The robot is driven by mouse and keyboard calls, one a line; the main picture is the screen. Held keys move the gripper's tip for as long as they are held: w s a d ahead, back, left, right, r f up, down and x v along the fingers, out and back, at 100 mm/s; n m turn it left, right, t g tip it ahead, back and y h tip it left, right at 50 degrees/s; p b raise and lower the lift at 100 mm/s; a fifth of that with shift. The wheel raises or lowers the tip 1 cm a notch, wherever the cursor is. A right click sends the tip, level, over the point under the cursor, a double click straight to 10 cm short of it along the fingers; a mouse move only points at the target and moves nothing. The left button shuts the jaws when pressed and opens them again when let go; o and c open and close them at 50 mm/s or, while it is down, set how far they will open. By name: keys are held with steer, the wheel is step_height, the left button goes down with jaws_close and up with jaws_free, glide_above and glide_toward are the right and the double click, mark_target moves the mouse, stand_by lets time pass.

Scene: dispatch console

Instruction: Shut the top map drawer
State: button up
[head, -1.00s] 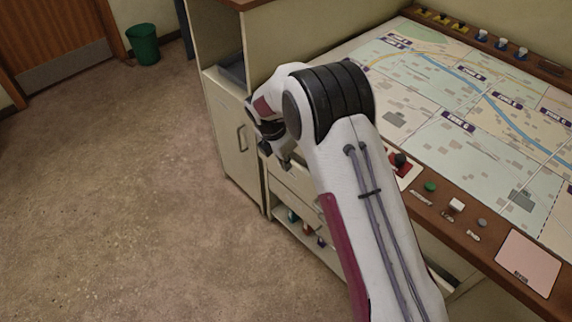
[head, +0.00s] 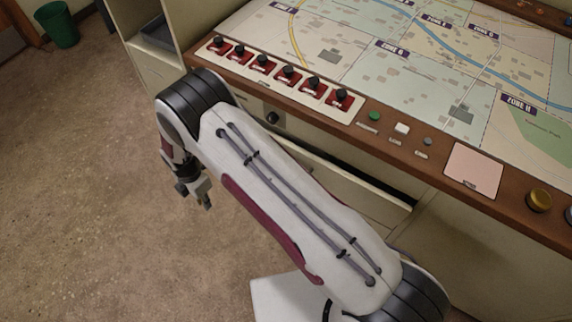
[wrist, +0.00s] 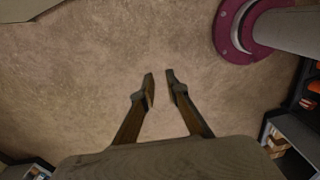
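The console's wooden edge (head: 440,182) and row of red switches (head: 288,76) lie above the drawer. An open-topped cabinet (head: 150,62) stands at the upper left. A green bin (head: 58,26) is far off. The floor (head: 75,190) at left is clear.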

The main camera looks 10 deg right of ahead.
steer(key=s+a+f+m+t+y, duration=0.1)
steer(key=a+f+m, duration=0.15)
steer(key=f, duration=0.25)
steer(key=s+a+f+m+t, duration=0.1)
steer(key=s+f+m, duration=0.15)
steer(key=f, duration=0.25)
steer(key=w+d+f+m+t+h, duration=0.25)
steer(key=d+m+t, duration=0.2)
steer(key=d, duration=0.35)
steer(key=w+d+r+m+t+h, duration=0.2)
steer(key=d+r+m+t+h, duration=0.2)
steer(key=d+r, duration=1.1)
steer(key=d+m+h, duration=0.3)
steer(key=h, duration=0.2)
steer(key=shift+r+t, duration=0.2)
steer(key=shift+t, duration=0.15)
steer(key=shift+w+d+m+h, duration=0.1)
steer(key=shift+m+h, duration=0.15)
steer(key=shift+x, duration=3.8)
